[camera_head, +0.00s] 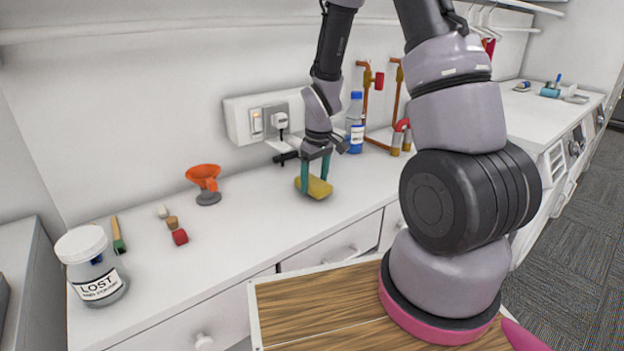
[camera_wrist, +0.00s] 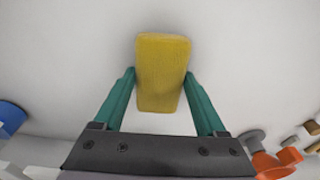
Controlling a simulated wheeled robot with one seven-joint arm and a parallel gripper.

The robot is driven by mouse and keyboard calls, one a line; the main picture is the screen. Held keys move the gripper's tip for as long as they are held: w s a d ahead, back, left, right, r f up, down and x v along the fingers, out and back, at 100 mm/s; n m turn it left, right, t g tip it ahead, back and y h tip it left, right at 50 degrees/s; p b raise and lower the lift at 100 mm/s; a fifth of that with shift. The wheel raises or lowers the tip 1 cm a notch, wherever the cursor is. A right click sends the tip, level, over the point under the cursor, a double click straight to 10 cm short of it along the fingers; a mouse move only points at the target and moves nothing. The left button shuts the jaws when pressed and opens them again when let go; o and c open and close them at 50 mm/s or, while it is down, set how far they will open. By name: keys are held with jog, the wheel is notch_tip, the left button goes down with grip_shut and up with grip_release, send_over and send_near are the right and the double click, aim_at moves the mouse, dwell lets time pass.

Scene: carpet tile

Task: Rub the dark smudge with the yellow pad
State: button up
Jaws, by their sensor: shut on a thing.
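The yellow pad (camera_head: 318,188) is a flat, rounded block at the middle of the white counter (camera_head: 240,235). My gripper (camera_head: 315,174) points down with its teal fingers shut on the pad's two sides. The wrist view also shows the pad (camera_wrist: 162,75) between the fingers (camera_wrist: 160,92), with plain white surface around it. The pad is low over the counter; I cannot tell if it touches. I see no dark smudge in either view; part of the counter is hidden under the pad and behind my arm.
A blue bottle (camera_head: 354,122) and copper pipes (camera_head: 366,85) stand behind to the right. A socket panel (camera_head: 262,122) is on the wall.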

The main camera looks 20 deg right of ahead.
aim_at(322, 187)
jog(key=shift+s+d+f, duration=0.1)
jog(key=shift+s+d, duration=0.25)
jog(key=shift+s, duration=0.45)
jog(key=shift+s+d+f, duration=0.1)
jog(key=shift+s+d, duration=0.2)
jog(key=shift+s, duration=0.45)
jog(key=shift+f, duration=0.1)
jog(key=shift+w+a+f, duration=0.1)
jog(key=shift+w+a, duration=0.3)
jog(key=shift+w, duration=0.6)
jog(key=shift+w+a+f, duration=0.1)
jog(key=shift+w+a, duration=0.35)
jog(key=shift+w, duration=0.6)
jog(key=shift+w+a+f, duration=0.1)
jog(key=shift+w+a, duration=0.3)
jog(key=shift+w, duration=0.6)
jog(key=shift+w+a+r, duration=0.1)
jog(key=shift+w, duration=0.15)
jog(key=shift+w+a+r, duration=0.1)
jog(key=shift+w+r, duration=0.15)
jog(key=shift+r, duration=1.15)
jog(key=shift+s+r, duration=0.2)
jog(key=shift+r, duration=1.3)
